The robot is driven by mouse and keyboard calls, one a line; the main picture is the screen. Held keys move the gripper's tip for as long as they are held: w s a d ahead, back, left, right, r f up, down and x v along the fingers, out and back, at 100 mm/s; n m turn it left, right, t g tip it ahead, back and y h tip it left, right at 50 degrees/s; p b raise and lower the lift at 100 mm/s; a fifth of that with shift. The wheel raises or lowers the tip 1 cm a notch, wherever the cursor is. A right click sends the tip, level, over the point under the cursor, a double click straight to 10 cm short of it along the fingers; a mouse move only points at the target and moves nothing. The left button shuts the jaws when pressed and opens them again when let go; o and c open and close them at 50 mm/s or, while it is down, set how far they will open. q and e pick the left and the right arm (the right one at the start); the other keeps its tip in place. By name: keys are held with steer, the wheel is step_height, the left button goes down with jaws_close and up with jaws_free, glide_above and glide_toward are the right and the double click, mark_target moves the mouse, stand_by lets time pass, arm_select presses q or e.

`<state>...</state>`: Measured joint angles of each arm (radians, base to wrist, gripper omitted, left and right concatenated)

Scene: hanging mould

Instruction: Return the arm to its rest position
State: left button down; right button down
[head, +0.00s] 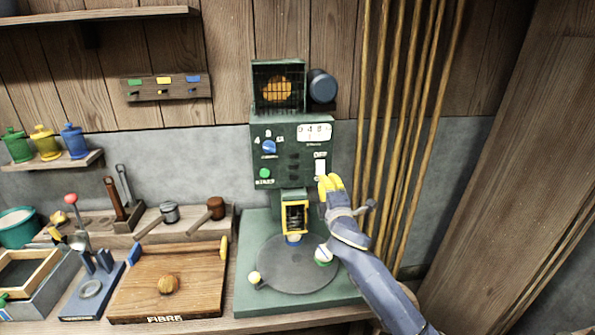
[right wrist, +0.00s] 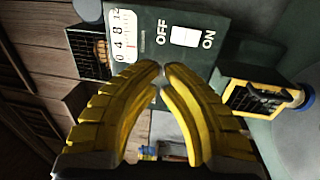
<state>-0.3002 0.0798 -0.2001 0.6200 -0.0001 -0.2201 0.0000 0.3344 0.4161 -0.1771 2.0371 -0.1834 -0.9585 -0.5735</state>
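My right gripper (head: 331,184) has yellow fingers and is in front of the green machine (head: 262,134), just below the white OFF/ON switch (head: 320,167). In the right wrist view the fingertips (right wrist: 163,68) come together with only a thin gap and nothing between them. The switch (right wrist: 185,37) shows just beyond the tips, apart from them in the picture; contact cannot be told. My right arm comes in from the lower right, over the edge of the machine's base. My left gripper is not in view.
A wooden FIBRE board (head: 190,280) and tools fill the bench's left. A blue cylinder (head: 322,86) sticks out above.

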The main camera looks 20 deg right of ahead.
steer(key=s+a+f+m+g, duration=0.2)
steer(key=s+f+g, duration=0.1)
steer(key=s+f, duration=0.7)
steer(key=s+a+f+m+g, duration=0.25)
steer(key=s+f, duration=0.55)
steer(key=f, duration=0.4)
steer(key=s+f+m+g, duration=0.25)
steer(key=s+f, duration=0.25)
steer(key=s, duration=0.6)
steer(key=s+f+m+g, duration=0.1)
steer(key=s+f+g, duration=0.35)
steer(key=s, duration=0.75)
steer(key=s+a+f+g+y, duration=0.1)
steer(key=s+a+f+y, duration=0.15)
steer(key=f, duration=1.45)
steer(key=s+a+f+g+y, duration=0.1)
steer(key=a+f, duration=0.3)
steer(key=f, duration=1.2)
steer(key=s+f+m+g+y, duration=0.1)
steer(key=s+f+m+g, duration=0.2)
steer(key=s+f, duration=1.6)
steer(key=shift+s, duration=0.75)
